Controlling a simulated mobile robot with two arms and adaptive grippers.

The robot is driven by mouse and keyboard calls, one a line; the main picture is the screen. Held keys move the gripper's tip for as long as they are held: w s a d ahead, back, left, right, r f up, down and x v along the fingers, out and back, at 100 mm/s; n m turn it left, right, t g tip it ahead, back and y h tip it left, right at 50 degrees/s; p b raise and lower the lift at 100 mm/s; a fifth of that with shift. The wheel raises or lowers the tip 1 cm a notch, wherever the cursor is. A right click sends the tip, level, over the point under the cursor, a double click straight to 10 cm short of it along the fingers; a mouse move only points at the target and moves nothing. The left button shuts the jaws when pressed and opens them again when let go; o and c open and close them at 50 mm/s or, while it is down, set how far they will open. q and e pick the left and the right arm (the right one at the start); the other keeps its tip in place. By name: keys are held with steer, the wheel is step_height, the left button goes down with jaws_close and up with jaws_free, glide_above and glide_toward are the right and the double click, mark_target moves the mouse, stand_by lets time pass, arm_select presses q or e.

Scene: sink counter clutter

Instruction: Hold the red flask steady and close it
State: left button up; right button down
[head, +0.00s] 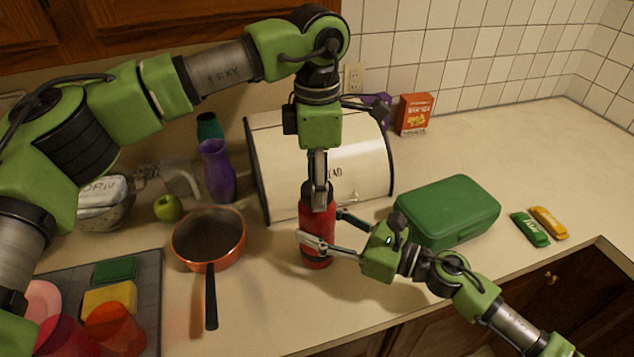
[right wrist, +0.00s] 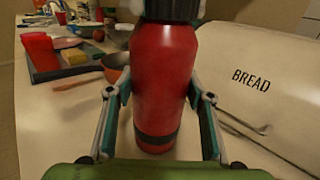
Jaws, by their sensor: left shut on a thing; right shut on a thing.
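The red flask (head: 317,215) stands upright on the counter in front of the bread bin in the head view. It also fills the middle of the right wrist view (right wrist: 165,80). Its black lid (right wrist: 172,8) shows on top, cut off by the frame's upper edge. My left gripper (head: 318,188) points straight down from above and is shut on the lid at the top of the flask. My right gripper (head: 320,240) comes in from the right and is shut around the flask's body, one finger on each side. Whether the lid is fully seated cannot be seen.
The cream bread bin (head: 360,160) stands close behind the flask. A green lunch box (head: 450,210) is to the right, with two small wrapped bars (head: 530,229) beyond. A copper pan (head: 210,236) is to the left, its handle toward the front.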

arm_select(q)
steer(key=o, duration=1.3)
step_height(320, 180, up, 12)
arm_select(e)
steer(key=c, duration=0.9)
jaws_free()
steer(key=shift+d, duration=0.1)
steer(key=v, duration=1.2)
